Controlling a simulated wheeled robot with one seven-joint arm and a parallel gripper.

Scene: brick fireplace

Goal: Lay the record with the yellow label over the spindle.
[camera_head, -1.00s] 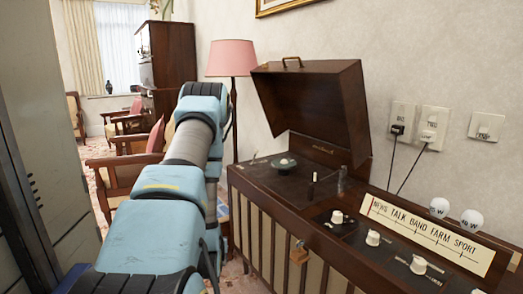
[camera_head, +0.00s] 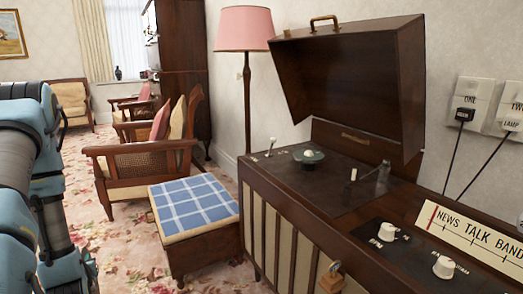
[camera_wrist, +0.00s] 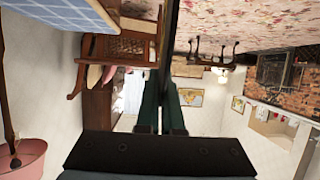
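The record player (camera_head: 345,205) is a dark wooden cabinet at the right in the head view, with its lid (camera_head: 350,75) raised. My gripper is outside the head view; only my arm shows at the left edge.
A low stool (camera_head: 195,212) with a blue checked top stands left of the cabinet. Armchairs (camera_head: 150,160) and a pink-shaded lamp (camera_head: 244,28) stand behind. A padlock (camera_head: 332,280) hangs on the cabinet's front. Flowered carpet (camera_head: 110,240) lies open at left.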

